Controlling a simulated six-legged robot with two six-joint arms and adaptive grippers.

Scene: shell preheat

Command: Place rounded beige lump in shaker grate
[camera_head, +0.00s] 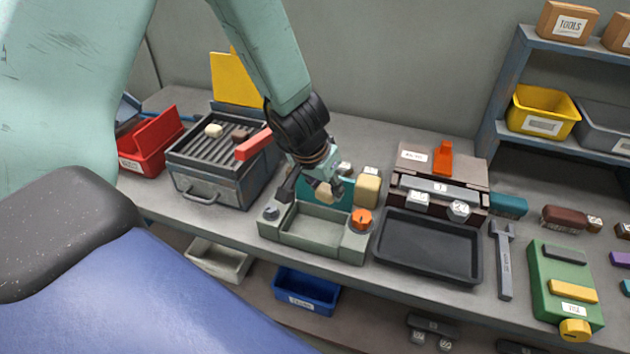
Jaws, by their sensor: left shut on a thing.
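My left gripper (316,186) reaches down from the top above the grey-green open box with knobs (312,233). It is shut on a rounded beige lump (324,193), partly hidden by the fingers. The shaker grate (193,150) is a dark slatted top on a grey box with a front handle, left of the gripper. A small pale lump (213,130) and a brownish lump (240,133) lie on its slats. A larger beige block (368,190) stands behind the knobbed box, right of the gripper. My right gripper is not in view.
A red bar (254,144) sticks out at the grate's right side. A red bin (150,142) stands left of the grate. A black tray (428,246) and a wrench (503,262) lie to the right. A blue bin (306,290) sits below the bench.

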